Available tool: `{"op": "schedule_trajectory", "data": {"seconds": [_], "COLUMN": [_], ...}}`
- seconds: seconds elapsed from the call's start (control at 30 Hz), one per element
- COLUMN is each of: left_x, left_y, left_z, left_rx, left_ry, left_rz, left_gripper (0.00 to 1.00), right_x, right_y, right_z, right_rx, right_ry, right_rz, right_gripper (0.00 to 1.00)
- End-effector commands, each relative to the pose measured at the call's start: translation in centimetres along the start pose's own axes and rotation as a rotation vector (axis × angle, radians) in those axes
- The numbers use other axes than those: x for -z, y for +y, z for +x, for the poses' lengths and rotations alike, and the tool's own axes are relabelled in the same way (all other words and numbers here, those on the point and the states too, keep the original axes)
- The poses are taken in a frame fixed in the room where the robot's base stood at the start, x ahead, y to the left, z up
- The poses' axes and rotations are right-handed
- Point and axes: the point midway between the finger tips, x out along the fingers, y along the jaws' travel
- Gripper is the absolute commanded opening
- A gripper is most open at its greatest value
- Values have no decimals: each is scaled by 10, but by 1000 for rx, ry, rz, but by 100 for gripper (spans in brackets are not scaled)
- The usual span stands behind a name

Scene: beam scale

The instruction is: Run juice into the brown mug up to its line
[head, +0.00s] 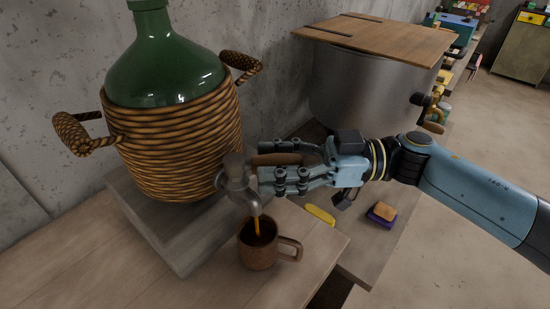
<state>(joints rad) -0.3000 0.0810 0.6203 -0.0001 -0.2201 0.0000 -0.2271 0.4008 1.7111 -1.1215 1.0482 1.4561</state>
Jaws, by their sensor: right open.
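The brown mug (257,256) stands upright on the wooden table under the spout of a grey metal tap (238,178), its handle to the right. A thin orange stream of juice (257,226) runs from the spout into the mug. The inside looks dark, and I cannot make out the line or the juice level. The tap sits low on a green glass demijohn (165,60) in a wicker jacket. My right gripper (268,163) is open, with its fingers around the tap's wooden lever (277,159); I cannot tell whether they touch it. My left gripper is out of view.
The demijohn stands on a grey block (182,258). A large metal pot (355,95) with a wooden lid and brass tap stands behind my right arm. A yellow object (320,214) and a purple-and-tan sponge (381,213) lie to the mug's right. The table front left is clear.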

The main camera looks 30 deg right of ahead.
Motion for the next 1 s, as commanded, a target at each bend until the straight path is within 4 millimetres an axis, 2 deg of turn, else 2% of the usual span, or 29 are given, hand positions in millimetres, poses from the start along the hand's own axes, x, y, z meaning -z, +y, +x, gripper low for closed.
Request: {"op": "schedule_trajectory", "data": {"seconds": [0.13,0.53,1.0], "left_x": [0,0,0], "left_y": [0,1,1], "left_z": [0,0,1], "left_rx": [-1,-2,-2], "left_ry": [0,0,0], "left_rz": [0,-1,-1], "left_gripper": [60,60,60], "right_x": [0,0,-1], "right_y": [0,0,1], "right_z": [0,0,-6], "right_rx": [0,0,12], "right_ry": [0,0,-2], "right_rz": [0,0,-1], "right_gripper": [51,0,0]}}
